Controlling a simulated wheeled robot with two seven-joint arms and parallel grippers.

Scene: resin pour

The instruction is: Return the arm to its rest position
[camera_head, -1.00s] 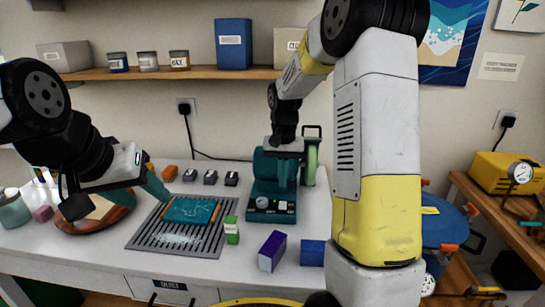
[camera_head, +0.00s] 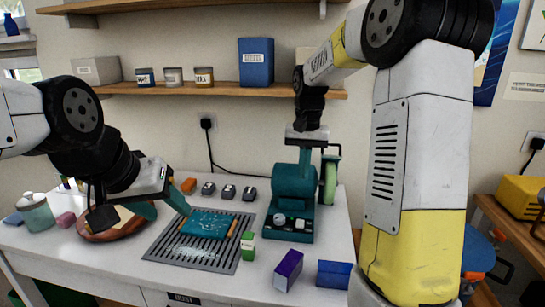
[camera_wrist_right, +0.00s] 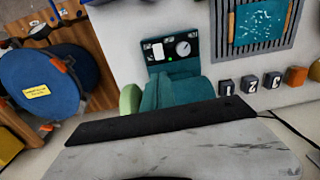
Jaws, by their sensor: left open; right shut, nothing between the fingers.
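My right gripper (camera_head: 306,155) hangs fingers-down in front of and above the teal machine (camera_head: 294,196), which has a green wheel at its side and a knob panel in front. It is shut and holds nothing. The machine also shows beyond the gripper's grey body in the right wrist view (camera_wrist_right: 172,48). My right arm's upper links rise large on the right of the head view. My left gripper (camera_head: 167,204) is open, at the left edge of the slotted grey rack (camera_head: 168,253), near a blue streaked panel (camera_head: 207,224) lying on it. Whether its fingers touch the panel I cannot tell.
A green block (camera_head: 248,246), a purple box (camera_head: 288,270) and a blue box (camera_head: 334,274) stand at the table's front. Small numbered blocks (camera_head: 229,191) line the back. A shelf (camera_head: 225,92) with jars and boxes is above. A blue round drum (camera_wrist_right: 38,84) stands beside the table.

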